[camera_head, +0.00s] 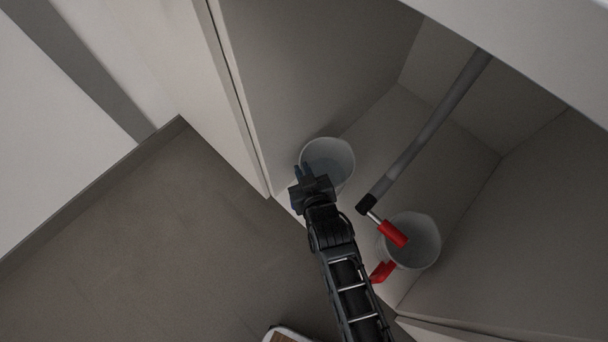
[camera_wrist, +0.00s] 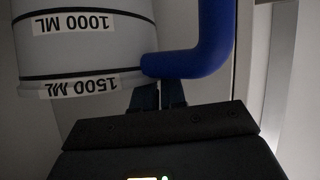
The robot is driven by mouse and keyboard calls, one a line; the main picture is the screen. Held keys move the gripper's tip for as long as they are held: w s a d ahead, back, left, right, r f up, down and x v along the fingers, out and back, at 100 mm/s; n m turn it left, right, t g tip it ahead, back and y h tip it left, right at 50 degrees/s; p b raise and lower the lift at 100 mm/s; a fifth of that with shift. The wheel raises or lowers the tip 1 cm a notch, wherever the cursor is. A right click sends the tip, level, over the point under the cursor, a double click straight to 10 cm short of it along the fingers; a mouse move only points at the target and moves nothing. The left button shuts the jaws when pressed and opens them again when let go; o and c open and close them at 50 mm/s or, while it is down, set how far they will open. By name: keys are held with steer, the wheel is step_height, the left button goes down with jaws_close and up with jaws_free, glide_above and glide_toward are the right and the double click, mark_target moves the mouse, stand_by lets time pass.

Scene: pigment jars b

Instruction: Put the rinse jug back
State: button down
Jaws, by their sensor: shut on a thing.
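The jug with the blue handle is pale grey-white. It shows in the head view (camera_head: 333,158) just inside the open cabinet, its open top towards the camera. In the wrist view the jug (camera_wrist: 85,50) fills the upper left, with dark rings and upside-down labels "1000 ML" and "1500 ML". Its blue handle (camera_wrist: 205,55) curves down to my fingers. My gripper (camera_head: 302,172) is shut on this handle; the dark fingers also show in the wrist view (camera_wrist: 158,95). I cannot tell whether the jug touches the cabinet floor.
A second pale jug (camera_head: 417,243) stands right of mine in the cabinet, with a red part (camera_head: 383,271) at its near side. The cabinet's left wall (camera_head: 300,70) is close.

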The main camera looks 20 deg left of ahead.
steer(key=shift+w+r, duration=0.1)
steer(key=shift+w, duration=0.2)
steer(key=shift+f+b, duration=1.1)
steer(key=shift+f, duration=0.7)
steer(key=c, duration=1.2)
jaws_free()
steer(key=shift+s+f, duration=0.1)
steer(key=shift+f, duration=0.05)
steer(key=shift+r, duration=0.25)
steer(key=p+v, duration=0.3)
steer(key=v, duration=0.9)
steer(key=shift+f, duration=0.1)
